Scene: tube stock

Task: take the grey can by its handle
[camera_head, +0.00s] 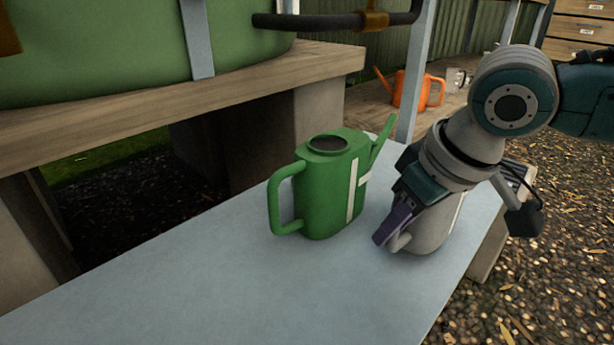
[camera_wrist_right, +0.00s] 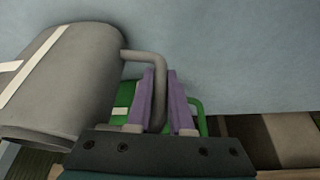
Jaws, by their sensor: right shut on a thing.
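The grey can (camera_head: 436,230) is at the right end of the pale bench, mostly hidden behind my right gripper (camera_head: 394,224) in the head view. It has a white stripe. In the right wrist view the grey can (camera_wrist_right: 78,75) fills the left side, and its handle (camera_wrist_right: 158,68) runs between the two purple fingers of my right gripper (camera_wrist_right: 164,88). The gripper is shut on that handle. I cannot tell whether the can's base touches the bench. My left gripper is not in view.
A green watering can (camera_head: 328,190) stands on the bench (camera_head: 230,290), just left of my right gripper. A green tank (camera_head: 110,50) on a wooden stand is behind. An orange can (camera_head: 411,90) sits further back. The bench's front left is clear.

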